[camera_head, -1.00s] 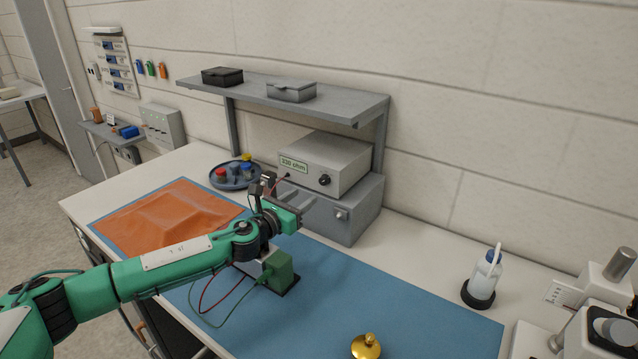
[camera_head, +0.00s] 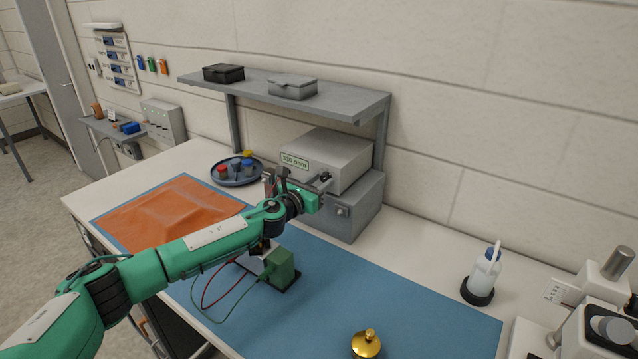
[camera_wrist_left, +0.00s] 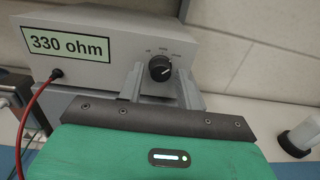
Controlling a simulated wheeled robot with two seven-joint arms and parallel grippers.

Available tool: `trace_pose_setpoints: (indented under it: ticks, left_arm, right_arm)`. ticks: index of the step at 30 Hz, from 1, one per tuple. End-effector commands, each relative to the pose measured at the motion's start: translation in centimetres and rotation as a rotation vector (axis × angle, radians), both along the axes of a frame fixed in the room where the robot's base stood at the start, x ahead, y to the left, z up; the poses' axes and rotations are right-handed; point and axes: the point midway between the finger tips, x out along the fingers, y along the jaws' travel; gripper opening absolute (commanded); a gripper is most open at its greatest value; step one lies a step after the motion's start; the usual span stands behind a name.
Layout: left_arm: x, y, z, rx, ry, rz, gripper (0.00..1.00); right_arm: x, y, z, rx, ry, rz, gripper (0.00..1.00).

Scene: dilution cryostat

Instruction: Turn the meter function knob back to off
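The meter is a grey box (camera_head: 345,158) with a green-edged "330 ohm" label, standing on a larger grey unit under the shelf. Its black function knob (camera_wrist_left: 160,68) is on the front face, with a light pointer mark that slants to the upper right. Small position labels above the knob are too small to read surely. My left gripper (camera_wrist_left: 162,88) is open, with one finger on each side of the knob in the wrist view. I cannot tell whether the fingers touch it. In the head view the left gripper (camera_head: 318,186) covers part of the meter's front. My right gripper is not in view.
A red lead (camera_wrist_left: 38,100) plugs into the meter's front left of the knob. A round tray (camera_head: 238,180) with coloured caps stands left of the meter. A green block (camera_head: 281,267) with wires sits below my arm. The blue mat (camera_head: 400,290) is mostly clear at right.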

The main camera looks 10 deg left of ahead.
Motion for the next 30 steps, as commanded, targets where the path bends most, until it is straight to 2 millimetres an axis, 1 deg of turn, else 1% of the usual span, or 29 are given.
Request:
trace_pose_setpoints:
  ticks: [1,3,5,11,17,23,30]
  left_arm:
    - [-0.01,0.01,0.0,0.0,0.0,0.0,0.25]
    - [-0.01,0.02,0.0,0.0,0.0,0.0,0.11]
    - [-0.01,0.02,0.0,0.0,0.0,0.0,0.0]
    - [-0.02,0.01,0.0,-0.008,0.004,0.0,0.0]
    - [-0.04,-0.02,-0.02,-0.065,0.027,0.0,0.0]
    - [-0.04,-0.02,-0.02,-0.188,0.078,0.001,0.0]
    - [-0.06,-0.09,0.01,-0.393,0.162,0.001,0.0]
  right_arm:
    - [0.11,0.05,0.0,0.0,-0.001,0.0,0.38]
    - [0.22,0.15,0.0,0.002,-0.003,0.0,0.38]
    - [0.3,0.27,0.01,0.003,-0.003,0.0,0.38]
    - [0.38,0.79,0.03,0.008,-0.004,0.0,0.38]
    - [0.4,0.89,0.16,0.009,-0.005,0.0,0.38]
    - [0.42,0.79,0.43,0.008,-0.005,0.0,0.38]
    - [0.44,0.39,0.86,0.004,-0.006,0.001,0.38]
